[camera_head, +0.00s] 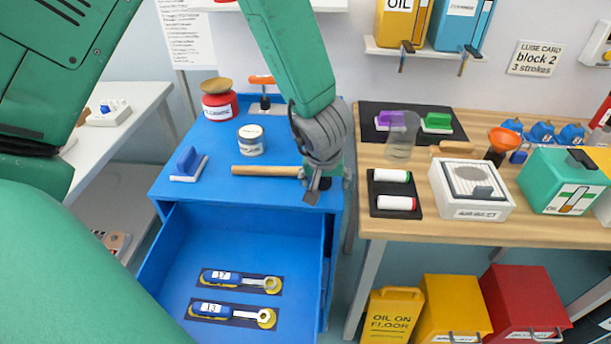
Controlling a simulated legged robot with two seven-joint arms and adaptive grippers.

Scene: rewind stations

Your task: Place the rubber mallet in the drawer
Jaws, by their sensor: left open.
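The rubber mallet (267,170) lies on top of the blue cabinet, with its wooden handle pointing left. Its head end is mostly hidden behind my gripper. My left gripper (318,190) is open and hangs over the right end of the mallet. I cannot tell whether the fingers touch it. The blue drawer (230,240) is pulled open below the cabinet top. In it lie two blue-handled wrenches marked 17 (240,280) and 13 (232,310), each on a dark patch. My right gripper is not in view.
On the cabinet stand a red jar (219,103), a white tin (251,140) and a blue-and-white block (188,165). A wooden bench (390,230) with several items adjoins on the right. The drawer's back part is clear.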

